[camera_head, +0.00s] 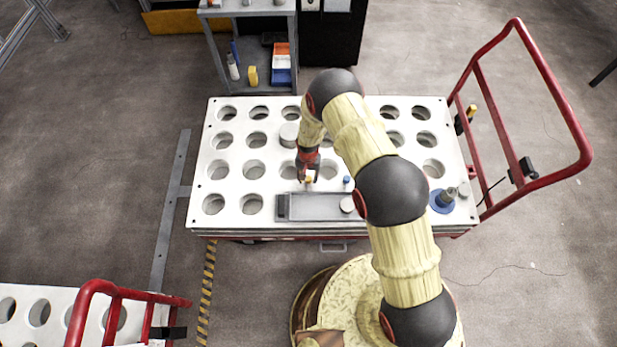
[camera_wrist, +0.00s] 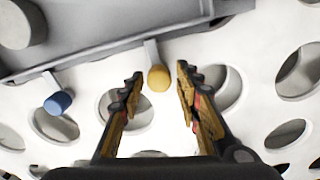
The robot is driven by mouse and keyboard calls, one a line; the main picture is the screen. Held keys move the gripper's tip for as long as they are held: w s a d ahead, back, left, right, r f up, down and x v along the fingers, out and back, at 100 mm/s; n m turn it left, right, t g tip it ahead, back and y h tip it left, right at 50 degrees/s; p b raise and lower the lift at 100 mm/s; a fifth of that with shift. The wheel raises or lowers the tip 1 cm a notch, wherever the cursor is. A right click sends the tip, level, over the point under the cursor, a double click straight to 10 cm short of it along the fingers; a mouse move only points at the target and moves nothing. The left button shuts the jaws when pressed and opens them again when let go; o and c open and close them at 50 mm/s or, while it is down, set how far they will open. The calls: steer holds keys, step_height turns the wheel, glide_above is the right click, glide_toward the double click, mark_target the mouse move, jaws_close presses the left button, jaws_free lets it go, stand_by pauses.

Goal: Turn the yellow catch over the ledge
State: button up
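The yellow catch (camera_wrist: 159,78) is a small rounded knob on a short pale arm at the edge of a grey tray-like fixture (camera_head: 318,208). The ledge looks to be this fixture's rim (camera_wrist: 110,47), but I cannot tell for sure. My gripper (camera_wrist: 160,76) is open, one finger on each side of the catch, with gaps visible on both sides. In the head view my gripper (camera_head: 308,176) is above the yellow catch (camera_head: 309,180), at the fixture's far edge. A similar blue catch (camera_wrist: 58,102) sits beside it and also shows in the head view (camera_head: 346,180).
The fixture stands on a white table (camera_head: 215,180) with rows of round holes. A blue-based part (camera_head: 442,201) is at the right, near a red rail (camera_head: 487,130).

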mark_target(308, 178)
steer(key=shift+o, duration=0.7)
step_height(308, 178, up, 12)
stand_by(0.7)
